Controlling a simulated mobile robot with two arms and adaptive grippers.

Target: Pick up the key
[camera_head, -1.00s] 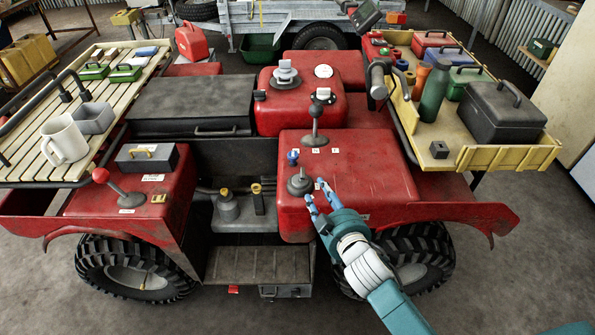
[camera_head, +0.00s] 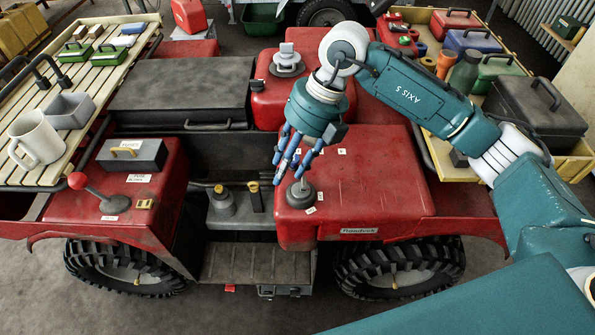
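I cannot make out the key for certain. A small blue-topped item stood on the red right-hand console (camera_head: 375,192) a second ago; its spot is now behind or between the fingers of my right gripper (camera_head: 289,178). That gripper points down over the console's left part, close beside the black round-based knob (camera_head: 301,196). Its blue fingertips are spread apart, and I see nothing clearly held. My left gripper is not in view.
A lever with a red knob (camera_head: 78,181) and a grey box (camera_head: 132,155) are on the left fender. A yellow-handled part (camera_head: 255,194) stands in the footwell. The left slatted rack holds a white mug (camera_head: 36,138); the right rack holds a black case (camera_head: 535,105).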

